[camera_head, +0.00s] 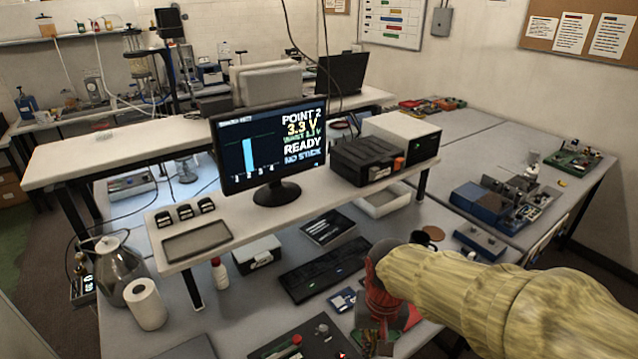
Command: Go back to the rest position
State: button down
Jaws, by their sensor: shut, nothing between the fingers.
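My arm in its yellow fabric sleeve reaches in from the right edge and bends down at a red wrist. My gripper (374,344) points down at the bottom of the view, over the front of the workbench. It is shut, with nothing seen held in it. A dark panel (318,347) with a red-capped part and a small grey knob lies just left of it. The arm hides part of the bench on the right. The monitor (270,145) on the shelf reads "POINT 2", "3.3 V" and "READY".
A raised shelf (330,203) crosses the bench, carrying the monitor and black boxes (367,160). A black keyboard-like unit (318,270) lies below it. Circuit gear (490,203) sits at right.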

jog(key=s+d+r+t+b, duration=0.5)
jog(key=s+d, duration=0.3)
jog(key=s, duration=0.2)
jog(key=shift+s+n+b, duration=0.3)
jog(key=shift+s+b, duration=0.05)
jog(key=shift+b, duration=0.45)
